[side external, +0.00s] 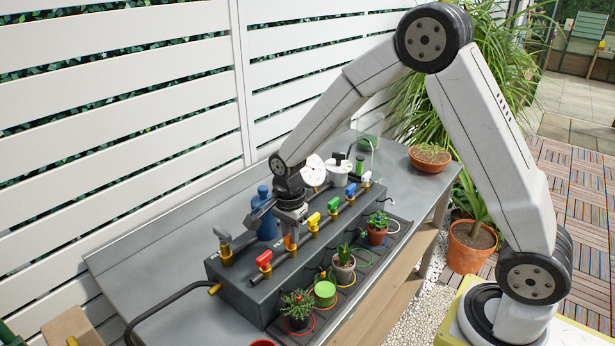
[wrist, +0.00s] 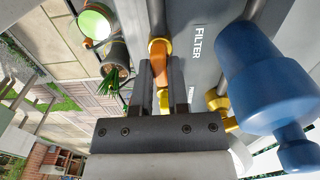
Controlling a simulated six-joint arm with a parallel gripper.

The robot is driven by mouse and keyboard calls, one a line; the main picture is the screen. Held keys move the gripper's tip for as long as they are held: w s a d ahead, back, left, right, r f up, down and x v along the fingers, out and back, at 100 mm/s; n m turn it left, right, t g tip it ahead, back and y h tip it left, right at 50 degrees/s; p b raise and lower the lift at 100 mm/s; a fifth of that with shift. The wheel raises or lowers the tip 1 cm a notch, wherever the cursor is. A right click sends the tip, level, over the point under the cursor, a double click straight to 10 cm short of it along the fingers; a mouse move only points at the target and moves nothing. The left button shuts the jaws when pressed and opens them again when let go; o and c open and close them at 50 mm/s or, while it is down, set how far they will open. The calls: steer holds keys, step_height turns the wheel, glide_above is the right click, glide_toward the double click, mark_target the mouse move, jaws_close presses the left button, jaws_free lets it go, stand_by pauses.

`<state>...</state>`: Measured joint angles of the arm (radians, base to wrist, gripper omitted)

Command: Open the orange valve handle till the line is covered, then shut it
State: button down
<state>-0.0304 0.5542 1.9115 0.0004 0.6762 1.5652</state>
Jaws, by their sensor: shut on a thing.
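The orange valve handle (wrist: 159,52) sits on a brass valve on the grey manifold box, between the red handle and the yellow handle. My gripper (wrist: 162,72) is shut on it, with one finger on each side. In the side external view my gripper (side external: 291,236) comes down from above, and only a bit of orange shows below it. The handle's exact angle is hard to tell. A green pot (side external: 325,294) stands in front of the manifold; it also shows at the top left of the wrist view (wrist: 96,24). I cannot make out the line.
The red handle (side external: 264,260) and yellow handle (side external: 313,220) flank my gripper closely. A blue bottle (side external: 266,222) stands right behind it. Grey-handled valve (side external: 223,238) is at the left. Potted plants (side external: 298,308) line the manifold's front.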

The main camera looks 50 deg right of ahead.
steer(key=shift+m, duration=0.3)
steer(key=c, duration=0.6)
jaws_free()
steer(key=shift+r, duration=0.1)
steer(key=shift+r, duration=3.9)
